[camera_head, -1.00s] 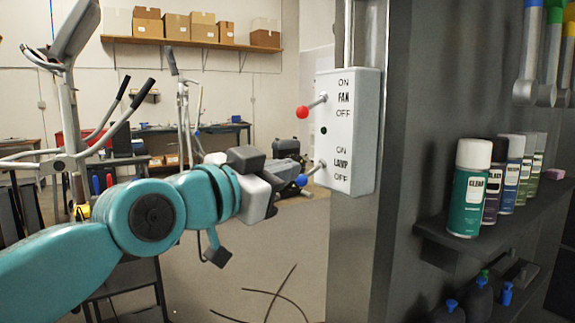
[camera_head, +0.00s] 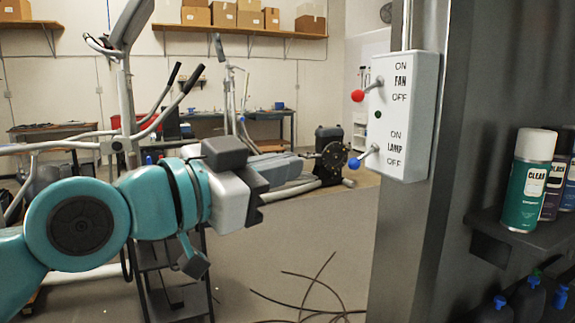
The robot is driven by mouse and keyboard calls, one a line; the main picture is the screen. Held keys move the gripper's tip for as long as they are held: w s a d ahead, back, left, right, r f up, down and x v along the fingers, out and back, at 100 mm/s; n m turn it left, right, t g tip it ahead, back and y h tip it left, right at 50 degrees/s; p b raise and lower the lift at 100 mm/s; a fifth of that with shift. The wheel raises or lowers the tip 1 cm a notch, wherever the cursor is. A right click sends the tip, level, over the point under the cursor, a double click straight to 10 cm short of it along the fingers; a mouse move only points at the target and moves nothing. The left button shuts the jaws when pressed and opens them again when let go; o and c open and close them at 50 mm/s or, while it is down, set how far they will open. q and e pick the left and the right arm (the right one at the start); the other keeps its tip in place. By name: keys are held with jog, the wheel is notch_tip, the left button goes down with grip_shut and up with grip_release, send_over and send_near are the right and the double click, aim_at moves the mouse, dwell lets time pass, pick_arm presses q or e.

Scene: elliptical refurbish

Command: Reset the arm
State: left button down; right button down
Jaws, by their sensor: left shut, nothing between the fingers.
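My left arm comes in from the left, and its gripper (camera_head: 262,188) is shut and empty, pointing right. It is in front of the elliptical machine and apart from the switch box. The white switch box (camera_head: 406,117) is on the grey pillar, marked FAN above and LAMP below. The red-knobbed fan lever (camera_head: 358,96) sticks out to the left. The blue-knobbed lamp lever (camera_head: 354,163) slants down to the left, to the right of my gripper with a gap between. My right gripper is out of view.
The grey pillar (camera_head: 405,240) stands right of my arm. Spray cans (camera_head: 528,180) stand on a dark shelf (camera_head: 500,230) at the right. Elliptical handles (camera_head: 165,100) rise behind my arm.

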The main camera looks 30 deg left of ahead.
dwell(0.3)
